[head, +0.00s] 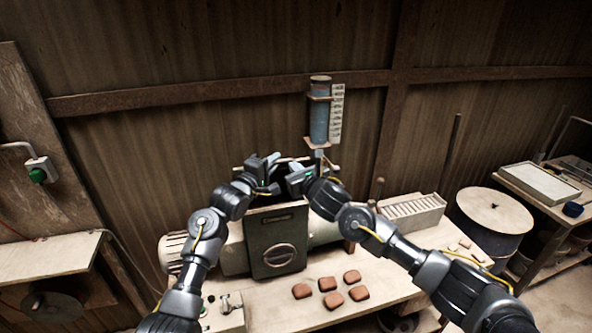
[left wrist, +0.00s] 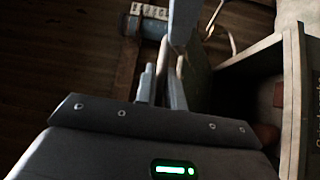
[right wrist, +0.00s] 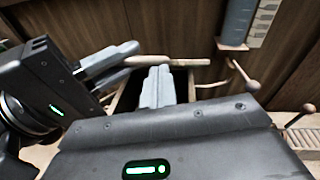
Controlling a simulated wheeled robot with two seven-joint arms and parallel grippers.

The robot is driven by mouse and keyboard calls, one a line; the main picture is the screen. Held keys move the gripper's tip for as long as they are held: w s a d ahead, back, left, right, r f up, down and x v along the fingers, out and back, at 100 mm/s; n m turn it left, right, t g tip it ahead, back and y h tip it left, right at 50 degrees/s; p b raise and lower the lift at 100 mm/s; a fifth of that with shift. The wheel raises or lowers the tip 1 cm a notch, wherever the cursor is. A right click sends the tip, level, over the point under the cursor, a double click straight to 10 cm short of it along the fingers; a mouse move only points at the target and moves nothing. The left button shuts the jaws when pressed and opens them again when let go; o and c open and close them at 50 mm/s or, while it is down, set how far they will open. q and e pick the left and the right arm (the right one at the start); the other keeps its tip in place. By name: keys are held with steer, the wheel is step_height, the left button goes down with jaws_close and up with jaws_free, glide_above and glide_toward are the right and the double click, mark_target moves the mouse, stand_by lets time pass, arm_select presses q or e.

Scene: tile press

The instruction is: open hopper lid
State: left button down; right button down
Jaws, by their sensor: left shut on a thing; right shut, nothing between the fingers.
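The hopper is a dark green box (head: 278,235) with a round dial on its front, standing on the bench. Its pale rim (left wrist: 293,85) and a dark inside show in the left wrist view. A pale wooden bar (right wrist: 180,62), seemingly part of the hopper lid, lies across above the dark opening. My left gripper (head: 271,164) is shut on this bar at its left end; the exact grip is partly hidden. My right gripper (head: 300,174) is shut and empty beside it, over the opening. Most of the lid is hidden by my grippers.
A blue cylinder (head: 319,122) with a scale is on the wall behind. A lever with a ball knob (right wrist: 246,75) is right of the opening. Several reddish bricks (head: 327,284) lie on the bench front. A slotted pale rack (head: 412,211) stands right.

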arm_select(q)
steer(key=shift+d, duration=0.3)
steer(key=shift+s+f, duration=0.15)
arm_select(e)
steer(key=shift+w+d+r, duration=0.1)
steer(key=shift+w+r, duration=0.1)
steer(key=shift+r, duration=0.25)
steer(key=shift+w+r, duration=0.2)
steer(key=shift+r, duration=0.25)
arm_select(q)
steer(key=c, duration=1.5)
jaws_free()
steer(key=shift+a, duration=0.15)
arm_select(e)
steer(key=shift+s+a+f, duration=0.1)
steer(key=shift+a, duration=0.1)
